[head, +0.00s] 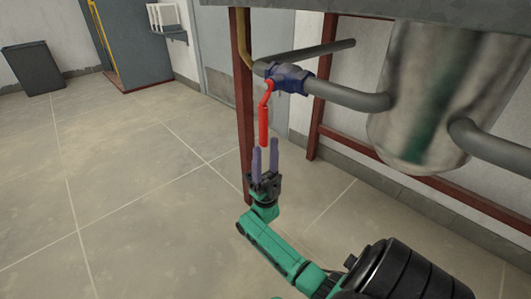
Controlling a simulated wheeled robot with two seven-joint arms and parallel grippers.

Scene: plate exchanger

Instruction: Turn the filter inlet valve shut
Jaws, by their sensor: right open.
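The valve (288,78) has a blue body set in a grey pipe that runs to a metal vessel. Its red lever handle (264,125) hangs down from the valve, across the line of the pipe. My right gripper (265,152) points up from below, with its two purple fingers apart. The lower end of the red handle is between or just behind the fingertips; I cannot tell whether they touch. My left gripper is not in view.
The metal vessel (420,95) and its lower pipe (490,145) are on the right. A red-brown post (244,110) stands just left of the handle. Open tiled floor (130,190) lies to the left. A dark bin (33,68) stands far left.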

